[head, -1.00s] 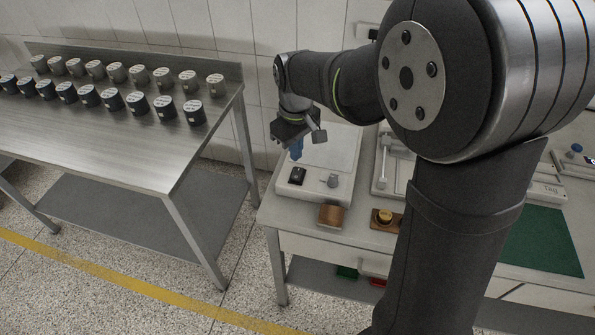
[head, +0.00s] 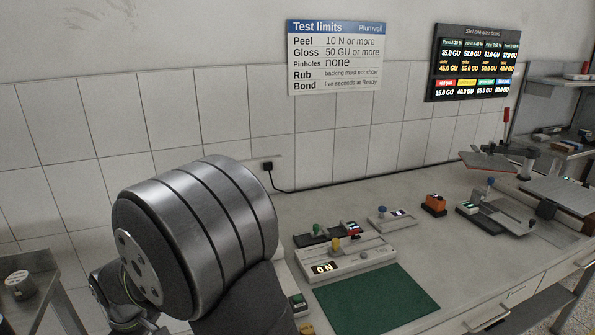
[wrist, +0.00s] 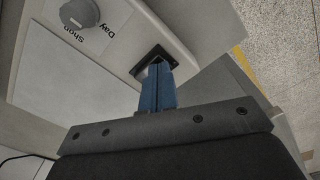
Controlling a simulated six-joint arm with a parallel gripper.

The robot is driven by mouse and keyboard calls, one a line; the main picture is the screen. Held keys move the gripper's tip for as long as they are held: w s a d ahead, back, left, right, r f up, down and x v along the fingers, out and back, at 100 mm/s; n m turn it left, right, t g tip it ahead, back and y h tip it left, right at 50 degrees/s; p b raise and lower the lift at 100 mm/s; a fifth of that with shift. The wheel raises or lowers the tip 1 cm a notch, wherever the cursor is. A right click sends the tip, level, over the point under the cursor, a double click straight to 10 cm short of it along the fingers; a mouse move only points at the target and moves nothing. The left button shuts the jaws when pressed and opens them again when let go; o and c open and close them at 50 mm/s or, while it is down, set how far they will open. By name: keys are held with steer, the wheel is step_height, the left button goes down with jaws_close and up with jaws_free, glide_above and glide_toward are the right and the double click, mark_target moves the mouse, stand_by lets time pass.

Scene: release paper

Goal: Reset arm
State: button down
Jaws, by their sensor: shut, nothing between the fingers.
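My gripper (wrist: 157,80) shows in the wrist view with its two blue fingers shut together and nothing between them. Its fingertips are in front of a small black switch or socket (wrist: 150,56) on a white device (wrist: 120,62). I cannot tell whether they touch it. A grey knob (wrist: 79,14) with the words "Day" and "Shop" beside it is on the same device, to the upper left. In the head view my arm fills the lower left and the gripper itself is out of sight.
A steel table with a cylinder (head: 20,285) is at the far left. The bench's middle is mostly clear.

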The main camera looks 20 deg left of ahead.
steer(key=shift+r, duration=4.25)
steer(key=w+d+f+m, duration=0.1)
steer(key=w+d+m, duration=0.2)
steer(key=w, duration=0.5)
steer(key=w+d+f+m, duration=0.1)
steer(key=w+d, duration=0.3)
steer(key=w, duration=0.5)
steer(key=shift+f+m, duration=0.4)
steer(key=shift+m, duration=0.5)
steer(key=s+a+n, duration=0.2)
steer(key=s, duration=0.3)
steer(key=s+a+n, duration=0.2)
steer(key=s, duration=0.4)
steer(key=s+a+n, duration=0.1)
steer(key=s+a, duration=0.2)
steer(key=s, duration=0.3)
steer(key=shift+r+n, duration=0.2)
steer(key=shift+n, duration=0.2)
steer(key=shift+f, duration=0.5)
